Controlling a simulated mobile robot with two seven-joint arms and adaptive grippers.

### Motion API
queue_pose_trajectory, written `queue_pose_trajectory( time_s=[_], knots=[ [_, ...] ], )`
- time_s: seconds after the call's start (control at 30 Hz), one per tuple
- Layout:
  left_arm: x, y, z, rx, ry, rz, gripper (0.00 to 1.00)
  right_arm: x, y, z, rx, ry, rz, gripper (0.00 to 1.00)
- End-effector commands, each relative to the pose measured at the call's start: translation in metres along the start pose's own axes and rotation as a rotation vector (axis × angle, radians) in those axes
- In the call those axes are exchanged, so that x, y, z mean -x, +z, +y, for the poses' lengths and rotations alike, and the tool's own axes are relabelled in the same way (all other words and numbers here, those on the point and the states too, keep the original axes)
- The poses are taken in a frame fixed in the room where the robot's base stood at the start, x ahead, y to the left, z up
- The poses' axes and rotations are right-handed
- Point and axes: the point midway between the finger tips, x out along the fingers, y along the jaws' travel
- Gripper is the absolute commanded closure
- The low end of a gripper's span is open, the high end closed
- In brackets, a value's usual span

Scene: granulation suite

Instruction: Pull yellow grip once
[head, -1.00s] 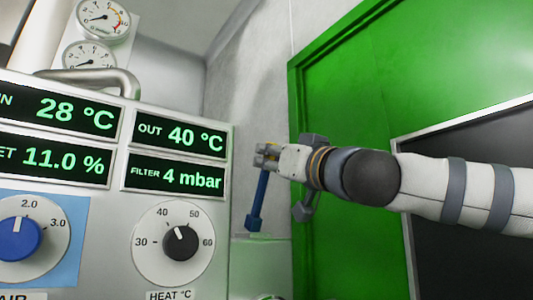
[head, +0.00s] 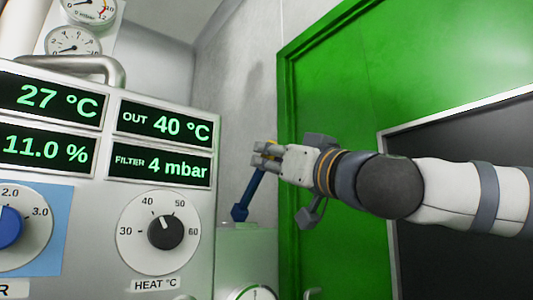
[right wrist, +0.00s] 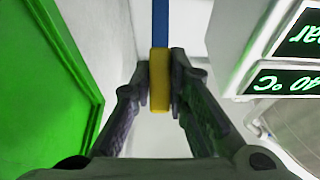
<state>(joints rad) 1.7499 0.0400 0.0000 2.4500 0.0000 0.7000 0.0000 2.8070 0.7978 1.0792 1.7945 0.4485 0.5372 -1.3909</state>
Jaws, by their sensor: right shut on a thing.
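The yellow grip (right wrist: 159,82) sits at the end of a blue lever (right wrist: 160,22) and is clasped between the two fingers of my right gripper (right wrist: 160,68). In the head view the blue lever (head: 249,192) leans, its top to the right, and rises to my right gripper (head: 268,155). Only a bit of yellow (head: 272,143) shows there behind the fingers. My left gripper is not in view.
A steel panel (head: 90,215) with green readouts, a blue knob (head: 8,229) and a heat dial (head: 166,232) stands left of the lever. A green door (head: 345,90) is behind my right arm. A gauge (head: 257,293) shows at the bottom edge.

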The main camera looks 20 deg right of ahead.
Motion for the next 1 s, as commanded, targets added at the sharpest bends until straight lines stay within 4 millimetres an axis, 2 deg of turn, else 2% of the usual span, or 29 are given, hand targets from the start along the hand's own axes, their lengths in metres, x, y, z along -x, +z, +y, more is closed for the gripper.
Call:
queue_pose_trajectory(
  time_s=[0.2, 0.5, 0.83, 1.0],
  knots=[
    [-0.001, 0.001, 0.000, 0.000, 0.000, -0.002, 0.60, 0.000, 0.005, 0.000, -0.001, -0.001, -0.008, 1.00],
    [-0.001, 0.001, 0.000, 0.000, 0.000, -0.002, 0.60, 0.021, 0.019, 0.000, -0.003, -0.002, -0.010, 1.00],
    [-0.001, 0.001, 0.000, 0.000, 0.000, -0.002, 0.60, 0.023, 0.020, 0.000, -0.002, -0.002, -0.009, 1.00],
    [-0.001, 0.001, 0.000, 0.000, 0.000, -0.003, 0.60, 0.033, 0.031, 0.000, -0.001, -0.001, -0.012, 1.00]
  ],
)
